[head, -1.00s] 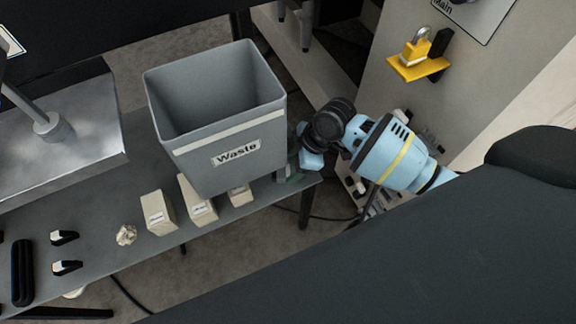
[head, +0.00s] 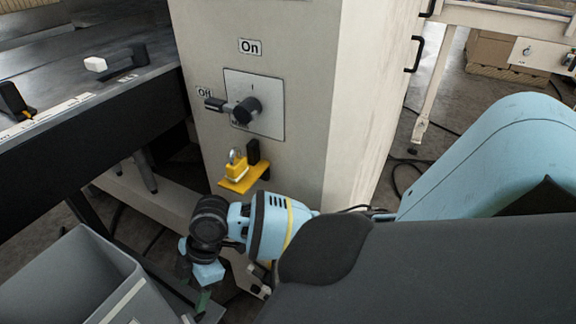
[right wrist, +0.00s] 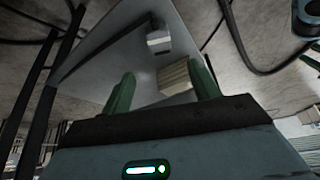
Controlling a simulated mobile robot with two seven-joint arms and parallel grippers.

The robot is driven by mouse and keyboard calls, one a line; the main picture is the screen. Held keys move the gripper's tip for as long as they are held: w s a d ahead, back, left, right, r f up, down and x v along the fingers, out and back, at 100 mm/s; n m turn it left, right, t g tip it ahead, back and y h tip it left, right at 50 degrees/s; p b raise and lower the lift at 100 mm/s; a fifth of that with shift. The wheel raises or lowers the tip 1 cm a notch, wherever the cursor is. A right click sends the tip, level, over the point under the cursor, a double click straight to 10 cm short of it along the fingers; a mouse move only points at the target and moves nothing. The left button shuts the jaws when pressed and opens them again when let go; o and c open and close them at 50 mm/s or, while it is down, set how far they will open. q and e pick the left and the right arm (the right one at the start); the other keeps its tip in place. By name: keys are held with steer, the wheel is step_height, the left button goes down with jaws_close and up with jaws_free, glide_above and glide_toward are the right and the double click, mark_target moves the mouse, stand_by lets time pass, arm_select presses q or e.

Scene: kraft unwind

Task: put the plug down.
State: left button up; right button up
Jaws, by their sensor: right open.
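I cannot pick out a plug for certain in either view now. My right gripper (head: 203,298) hangs low beside the grey waste bin, with its green fingers partly hidden. In the right wrist view my right gripper (right wrist: 162,88) is open, with its two green fingers well apart and nothing seen held between them. The gripper appears apart from both blocks. My left gripper is not in view.
The grey bin (head: 65,275) stands at the lower left. A pale cabinet (head: 300,110) carries a black rotary switch (head: 245,110) and a yellow padlock (head: 236,168) on a yellow bracket. Cables (right wrist: 240,45) lie on the floor beside the bench.

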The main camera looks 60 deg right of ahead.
steer(key=shift+f, duration=0.1)
steer(key=s+a+f+m+t, duration=0.1)
steer(key=s+a+f+m, duration=0.15)
steer(key=s+f, duration=0.4)
steer(key=s+a+f+m+t, duration=0.1)
steer(key=s+a+f+m, duration=0.15)
steer(key=s+f, duration=0.45)
steer(key=s+d+m+t+h, duration=0.1)
steer(key=s+d+m, duration=0.1)
steer(key=s, duration=0.9)
steer(key=s+d+m+t+h, duration=0.1)
steer(key=s+m, duration=0.4)
steer(key=s, duration=0.7)
steer(key=shift+d+f+t+h, duration=0.15)
steer(key=shift+d+t+h, duration=0.15)
steer(key=shift+d, duration=0.3)
